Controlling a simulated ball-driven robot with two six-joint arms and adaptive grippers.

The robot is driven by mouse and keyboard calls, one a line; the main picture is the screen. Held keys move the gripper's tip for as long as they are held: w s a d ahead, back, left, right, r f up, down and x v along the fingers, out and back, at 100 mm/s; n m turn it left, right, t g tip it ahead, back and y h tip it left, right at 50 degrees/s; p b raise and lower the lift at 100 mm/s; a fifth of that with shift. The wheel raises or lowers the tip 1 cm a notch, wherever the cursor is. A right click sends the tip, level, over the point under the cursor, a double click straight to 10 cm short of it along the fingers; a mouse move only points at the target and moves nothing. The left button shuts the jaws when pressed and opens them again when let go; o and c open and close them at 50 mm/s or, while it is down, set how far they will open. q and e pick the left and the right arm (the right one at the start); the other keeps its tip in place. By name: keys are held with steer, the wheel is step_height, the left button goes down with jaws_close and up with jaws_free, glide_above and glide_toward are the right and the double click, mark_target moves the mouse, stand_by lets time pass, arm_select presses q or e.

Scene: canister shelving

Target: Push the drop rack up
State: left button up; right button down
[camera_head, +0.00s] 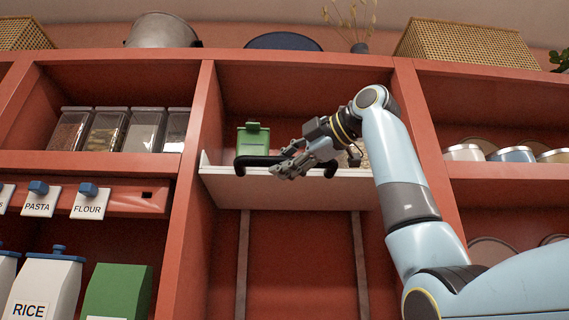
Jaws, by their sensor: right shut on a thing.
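The white drop rack (222,188) is in the middle bay of the red shelving, with two vertical rails below it. A black handle bar (246,161) runs along its front edge. My right gripper (291,166) reaches in from the right and is shut on the handle, near its middle. A green canister (253,138) with a green lid stands on the rack, left of my gripper. Something further right on the rack is mostly hidden behind my arm. My left gripper is not in view.
Upright red posts (191,180) border the bay on both sides. Clear jars (144,131) stand on the left shelf, and lidded pots (512,154) on the right one. Label hooks, a RICE canister (43,287) and a green box (118,292) are lower left. The space below the rack is empty.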

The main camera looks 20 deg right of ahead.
steer(key=shift+s+r+t, duration=0.1)
steer(key=shift+r+t, duration=0.2)
steer(key=shift+r, duration=0.2)
steer(key=c, duration=1.1)
jaws_free()
steer(key=shift+f, duration=0.1)
steer(key=shift+f, duration=0.1)
steer(key=v, duration=1.2)
steer(key=shift+d, duration=0.1)
